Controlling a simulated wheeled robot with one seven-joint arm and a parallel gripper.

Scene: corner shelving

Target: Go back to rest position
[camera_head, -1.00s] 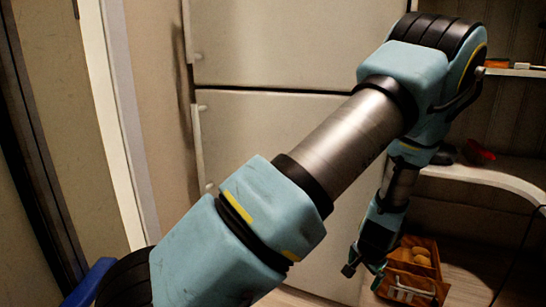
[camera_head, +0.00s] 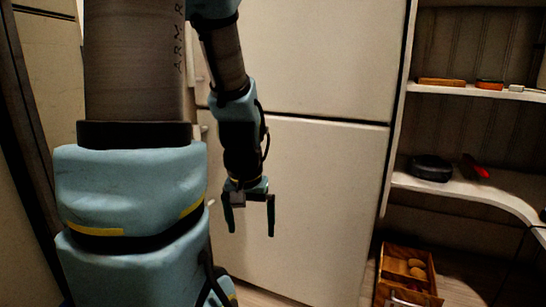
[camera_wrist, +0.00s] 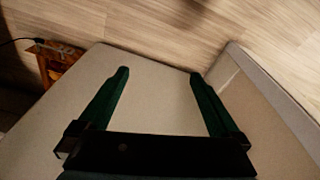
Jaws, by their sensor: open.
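My gripper (camera_head: 250,228) hangs pointing down in front of the pale cabinet (camera_head: 320,190), left of the shelving. Its two dark green fingers are spread apart with nothing between them. In the wrist view my gripper (camera_wrist: 158,75) is also open and empty, with the pale cabinet panel (camera_wrist: 150,100) behind the fingers and the wooden floor (camera_wrist: 140,25) beyond. My arm is raised and bent, with its upper part filling the left of the head view.
A wooden crate (camera_head: 433,298) holding round brown items stands on the floor at lower right; it also shows in the wrist view (camera_wrist: 62,62). The corner shelf (camera_head: 450,190) carries a black round object (camera_head: 431,167) and a red object (camera_head: 474,167). Small items line the upper shelf (camera_head: 470,91).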

